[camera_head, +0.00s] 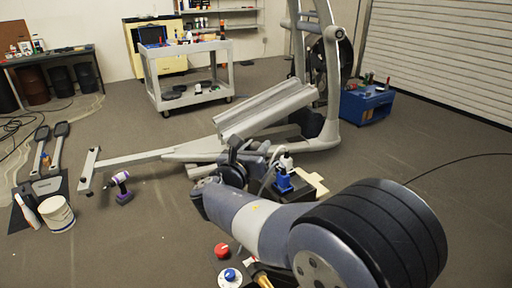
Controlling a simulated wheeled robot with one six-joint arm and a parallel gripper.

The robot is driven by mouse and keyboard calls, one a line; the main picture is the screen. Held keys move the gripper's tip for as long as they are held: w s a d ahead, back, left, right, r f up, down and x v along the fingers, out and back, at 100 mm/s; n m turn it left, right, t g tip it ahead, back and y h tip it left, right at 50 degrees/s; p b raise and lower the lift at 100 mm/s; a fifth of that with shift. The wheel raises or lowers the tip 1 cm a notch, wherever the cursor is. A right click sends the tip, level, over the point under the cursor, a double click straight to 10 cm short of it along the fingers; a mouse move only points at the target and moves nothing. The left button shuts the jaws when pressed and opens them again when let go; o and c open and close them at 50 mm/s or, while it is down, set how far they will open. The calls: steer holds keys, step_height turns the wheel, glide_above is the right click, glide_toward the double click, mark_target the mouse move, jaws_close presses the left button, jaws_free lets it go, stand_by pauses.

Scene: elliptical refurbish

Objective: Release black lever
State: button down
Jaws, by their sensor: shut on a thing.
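My arm reaches from the lower right to the middle of the head view, beside the grey elliptical machine (265,108). My gripper (270,165) is at the near side of the machine's base, small and partly hidden by my wrist. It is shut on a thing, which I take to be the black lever. The lever itself cannot be made out clearly, as my wrist and dark parts overlap there. A blue and white object (286,178) stands just right of my gripper. I cannot tell whether they touch.
A purple drill (122,188) and a white bucket (57,214) are on the floor at left, near the detached pedals (45,170). A grey cart (189,99) stands behind, a blue bin (366,102) at right. Red (222,250) and blue (231,275) knobs lie in front. Floor at right is mostly clear.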

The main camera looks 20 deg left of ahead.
steer(key=shift+r, duration=0.3)
steer(key=c, duration=1.3)
jaws_free()
steer(key=shift+o, duration=1.2)
steer(key=shift+f, duration=0.1)
steer(key=s+a, duration=0.1)
steer(key=s, duration=0.9)
steer(key=shift+s+a, duration=0.15)
steer(key=shift+s, duration=0.25)
